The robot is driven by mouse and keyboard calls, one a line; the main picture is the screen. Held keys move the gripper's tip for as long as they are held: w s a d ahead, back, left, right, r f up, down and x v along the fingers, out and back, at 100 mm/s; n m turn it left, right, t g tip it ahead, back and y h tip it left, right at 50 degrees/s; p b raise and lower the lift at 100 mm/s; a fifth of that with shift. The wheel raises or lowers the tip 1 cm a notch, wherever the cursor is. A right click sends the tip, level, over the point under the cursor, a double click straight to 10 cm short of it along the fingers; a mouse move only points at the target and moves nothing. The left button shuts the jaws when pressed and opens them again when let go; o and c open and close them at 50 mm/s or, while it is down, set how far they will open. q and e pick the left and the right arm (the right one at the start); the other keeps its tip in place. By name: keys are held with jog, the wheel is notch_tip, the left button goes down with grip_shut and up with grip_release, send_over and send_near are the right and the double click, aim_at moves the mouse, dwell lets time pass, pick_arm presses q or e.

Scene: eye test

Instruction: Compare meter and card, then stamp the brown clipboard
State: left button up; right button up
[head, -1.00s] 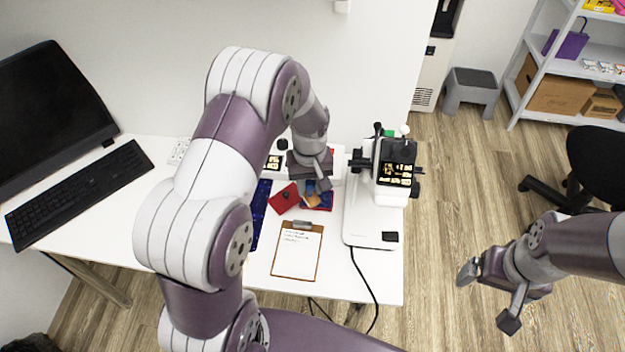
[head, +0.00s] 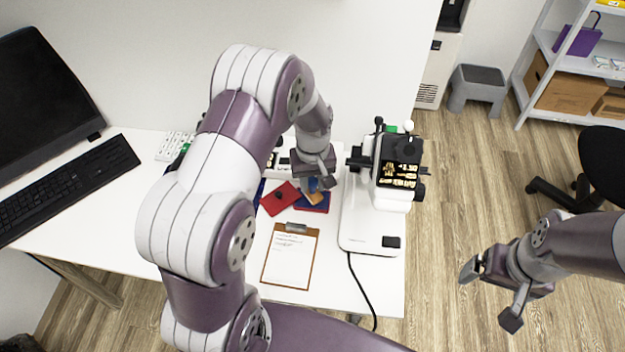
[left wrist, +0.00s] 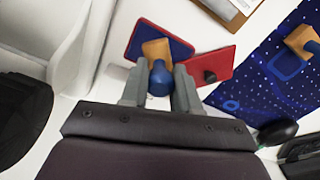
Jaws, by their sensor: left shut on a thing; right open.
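My left gripper (head: 315,185) is shut on a stamp with a blue knob (left wrist: 160,80) and a wooden block (left wrist: 156,49). The block is over a blue ink pad with a red edge (left wrist: 131,42); whether it touches cannot be told. The brown clipboard (head: 266,279) lies in front of the pad with a white sheet on it; its edge also shows in the left wrist view (left wrist: 243,18). A small dark panel with yellow marks (head: 271,160) is behind, partly hidden; I cannot tell whether it is the meter or the card. My right gripper (head: 490,294) is open and empty, right of the table.
A red lid with a black knob (left wrist: 221,66) lies beside the pad. A white instrument (head: 362,236) stands on the right. A keyboard (head: 75,185) and monitor (head: 45,95) are on the left.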

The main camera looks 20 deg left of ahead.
aim_at(312, 180)
pick_arm(q)
jog(key=shift+w, duration=0.1)
jog(key=shift+f, duration=0.5)
dwell(0.7)
dwell(1.2)
notch_tip(312, 180, up, 7)
jog(key=p, duration=0.6)
jog(key=shift+r, duration=0.1)
jog(key=shift+f, duration=0.2)
dwell(0.4)
